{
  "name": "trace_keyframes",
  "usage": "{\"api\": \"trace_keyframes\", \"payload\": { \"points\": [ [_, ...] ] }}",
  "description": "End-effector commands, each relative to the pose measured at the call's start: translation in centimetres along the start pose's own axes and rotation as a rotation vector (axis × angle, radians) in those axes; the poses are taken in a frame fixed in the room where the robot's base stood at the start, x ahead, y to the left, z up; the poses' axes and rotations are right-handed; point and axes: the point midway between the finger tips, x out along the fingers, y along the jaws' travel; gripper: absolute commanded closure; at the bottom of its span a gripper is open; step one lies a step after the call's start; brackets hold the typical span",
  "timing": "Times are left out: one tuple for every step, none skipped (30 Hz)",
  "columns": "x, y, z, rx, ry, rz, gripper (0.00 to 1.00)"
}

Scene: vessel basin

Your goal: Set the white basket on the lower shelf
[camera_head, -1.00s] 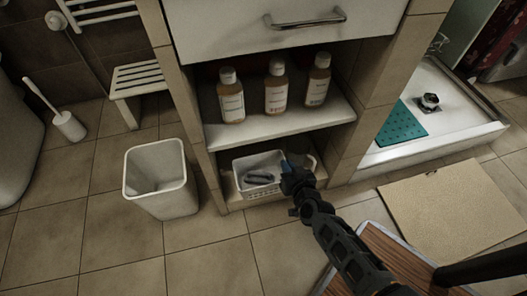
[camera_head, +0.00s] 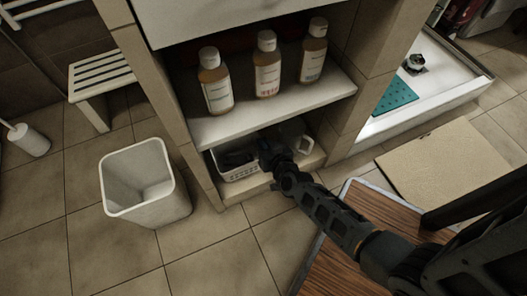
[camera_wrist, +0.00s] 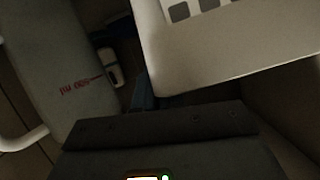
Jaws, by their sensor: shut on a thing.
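The white basket (camera_head: 240,174) is in the low compartment of the cabinet, just above or on the lower shelf (camera_head: 236,194); I cannot tell whether it touches. Dark items lie in it. My gripper (camera_head: 266,150) reaches into the compartment from the front right and is shut on the basket's right side. In the wrist view the basket's pale wall with slots (camera_wrist: 215,62) fills the upper right. A blue fingertip of my gripper (camera_wrist: 145,92) is against or close beside it. The exact grip is hidden.
A white jug (camera_head: 294,132) stands to the right of the basket; its red lettering shows in the wrist view (camera_wrist: 68,75). The shelf above (camera_head: 275,112) bears three bottles (camera_head: 267,65). A white bin (camera_head: 147,186) stands on the floor at the left.

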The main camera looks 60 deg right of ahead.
Motion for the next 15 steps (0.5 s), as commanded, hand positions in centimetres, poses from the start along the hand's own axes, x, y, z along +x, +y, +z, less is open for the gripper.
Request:
{"api": "trace_keyframes", "payload": {
  "points": [
    [0.1, 0.0, 0.2, 0.0, 0.001, 0.0, 1.0],
    [0.2, 0.1, 0.4, 0.0, 0.001, 0.0, 1.0],
    [0.3, 0.1, 0.7, 0.0, 0.001, 0.0, 1.0],
    [0.5, 0.1, 1.0, 0.0, 0.002, 0.0, 1.0],
    [0.6, 0.2, 1.3, 0.0, 0.001, -0.001, 1.0],
    [0.8, 0.2, 1.9, 0.0, 0.001, -0.002, 1.0],
    [1.0, 0.3, 2.3, 0.0, 0.0, -0.002, 1.0],
    [1.2, 0.4, 2.7, 0.0, 0.0, -0.001, 1.0],
    [1.4, 0.5, 3.1, 0.0, 0.0, -0.001, 1.0],
    [1.4, 0.6, 3.3, 0.001, 0.0, -0.001, 1.0],
    [1.5, 0.6, 3.5, 0.001, 0.001, -0.001, 1.0],
    [1.5, 0.6, 3.5, 0.001, 0.001, -0.001, 1.0],
    [1.5, 0.6, 3.5, 0.001, 0.001, 0.0, 1.0],
    [1.5, 0.6, 3.4, 0.001, 0.002, 0.0, 1.0],
    [1.5, 0.6, 3.3, 0.001, 0.002, 0.0, 1.0]
  ]
}}
